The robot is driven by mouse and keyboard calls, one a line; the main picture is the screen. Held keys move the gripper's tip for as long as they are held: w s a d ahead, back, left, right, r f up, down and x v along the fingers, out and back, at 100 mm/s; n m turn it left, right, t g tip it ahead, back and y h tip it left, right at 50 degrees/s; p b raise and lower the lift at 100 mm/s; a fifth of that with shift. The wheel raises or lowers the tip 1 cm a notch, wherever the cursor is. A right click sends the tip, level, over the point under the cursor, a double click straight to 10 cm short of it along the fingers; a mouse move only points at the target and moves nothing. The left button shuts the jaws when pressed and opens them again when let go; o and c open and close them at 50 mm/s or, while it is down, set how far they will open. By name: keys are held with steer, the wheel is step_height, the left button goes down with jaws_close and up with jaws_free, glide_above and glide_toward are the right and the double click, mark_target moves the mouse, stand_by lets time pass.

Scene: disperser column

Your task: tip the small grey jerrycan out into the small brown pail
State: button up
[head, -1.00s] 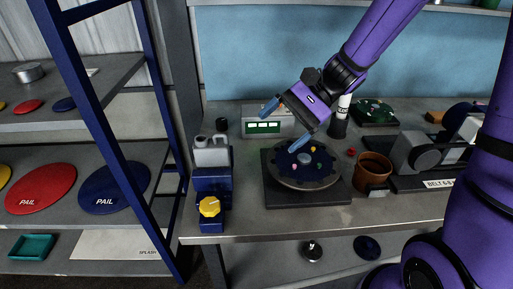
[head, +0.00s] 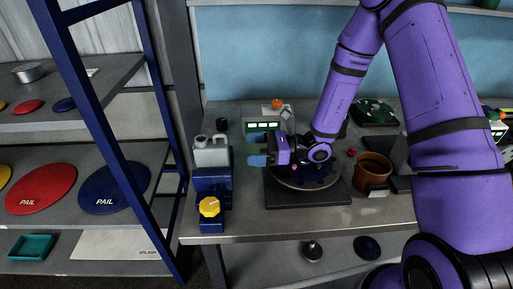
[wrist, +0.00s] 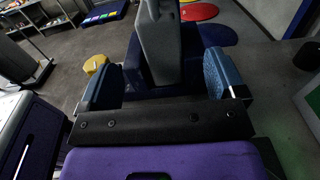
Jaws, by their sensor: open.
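The small grey jerrycan (head: 212,152) stands upright on a dark blue stand (head: 211,184) at the left end of the bench. In the wrist view the jerrycan (wrist: 160,42) is ahead, between the two blue fingertips. My gripper (head: 259,155) is open and empty, to the right of the jerrycan and apart from it in the head view, pointing left toward it. My gripper's fingers (wrist: 161,82) are spread wide in the wrist view.
A yellow knob (head: 209,207) sticks out of the stand's front. A dark round turntable on a square base (head: 306,193) lies beneath my gripper. A box with a green display (head: 262,127) stands behind it. A blue rack post (head: 105,130) rises left of the bench.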

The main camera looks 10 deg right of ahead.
mark_target(218, 149)
steer(key=a, duration=0.3)
steer(key=w+a, duration=0.1)
steer(key=a, duration=0.6)
steer(key=shift+w+a, duration=0.1)
steer(key=shift+w, duration=0.1)
steer(key=c, duration=1.4)
steer(key=shift+o, duration=0.2)
steer(key=shift+r, duration=4.55)
